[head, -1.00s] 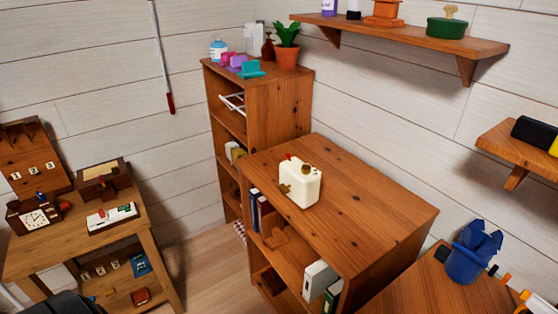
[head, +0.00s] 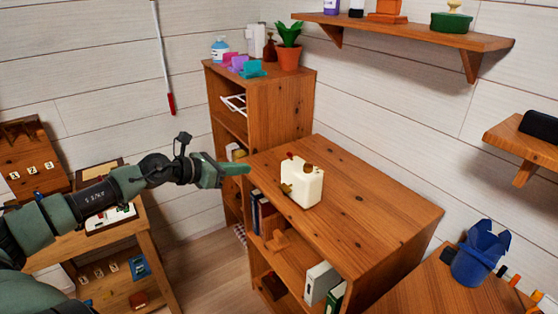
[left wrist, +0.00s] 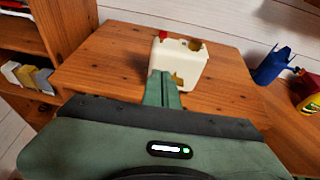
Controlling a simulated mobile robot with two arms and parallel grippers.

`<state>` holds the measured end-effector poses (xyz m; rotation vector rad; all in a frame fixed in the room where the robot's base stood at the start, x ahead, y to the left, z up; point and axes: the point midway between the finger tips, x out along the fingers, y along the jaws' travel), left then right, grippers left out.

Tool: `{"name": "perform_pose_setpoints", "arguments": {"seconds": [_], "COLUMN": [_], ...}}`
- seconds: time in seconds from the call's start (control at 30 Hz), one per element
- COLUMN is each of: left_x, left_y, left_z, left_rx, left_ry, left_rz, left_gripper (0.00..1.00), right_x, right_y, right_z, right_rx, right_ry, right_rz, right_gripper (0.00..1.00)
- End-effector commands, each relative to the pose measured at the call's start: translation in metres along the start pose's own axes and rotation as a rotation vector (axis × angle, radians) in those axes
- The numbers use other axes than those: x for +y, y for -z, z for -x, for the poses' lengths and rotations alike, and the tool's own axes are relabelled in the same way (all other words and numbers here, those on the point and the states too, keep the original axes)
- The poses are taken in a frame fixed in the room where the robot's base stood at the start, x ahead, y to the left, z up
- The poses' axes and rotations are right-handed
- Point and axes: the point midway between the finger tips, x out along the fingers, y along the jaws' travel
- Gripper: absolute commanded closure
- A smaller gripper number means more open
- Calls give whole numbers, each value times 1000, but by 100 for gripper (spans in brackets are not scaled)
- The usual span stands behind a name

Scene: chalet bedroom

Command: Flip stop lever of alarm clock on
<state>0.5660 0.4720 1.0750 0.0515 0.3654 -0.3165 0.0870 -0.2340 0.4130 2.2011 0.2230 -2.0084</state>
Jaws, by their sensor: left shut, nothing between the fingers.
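A cream boxy device (head: 303,187), seemingly the alarm clock, stands upright on the brown wooden cabinet (head: 365,190). It has a red button (head: 290,156) and a brown knob (head: 308,168) on top, and a small brass lever (head: 286,188) low on its side. No dial face shows. The device also shows in the left wrist view (left wrist: 182,62), with the brass lever (left wrist: 178,80) just beyond my fingers. My left gripper (head: 246,170) is shut and empty, left of the device and apart from it in the head view. My right gripper is not in view.
A tall shelf (head: 290,110) with a potted plant (head: 288,45) stands behind the cabinet. Wall shelves (head: 410,32) hang at the upper right. A blue pot (head: 474,255) stands on the lower right surface. The cabinet top around the device is clear.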

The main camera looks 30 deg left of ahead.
Motion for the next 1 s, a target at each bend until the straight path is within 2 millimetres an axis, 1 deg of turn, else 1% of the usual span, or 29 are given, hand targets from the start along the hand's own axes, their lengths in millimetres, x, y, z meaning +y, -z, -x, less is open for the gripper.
{"name": "perform_pose_setpoints", "arguments": {"seconds": [0.07,0.47,0.87,1.0], "left_x": [-3,-1,-1,1], "left_y": [-2,-3,-4,-4], "left_z": [0,-3,-26,-35], "left_rx": [3,-2,-5,-6], "left_ry": [5,2,1,-2], "left_rz": [-18,-11,-13,-7], "left_gripper": [100,100,100,100], "right_x": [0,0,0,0], "right_y": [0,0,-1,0], "right_z": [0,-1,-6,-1], "right_rx": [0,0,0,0], "right_ry": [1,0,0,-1], "right_rz": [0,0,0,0], "right_gripper": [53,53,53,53]}}
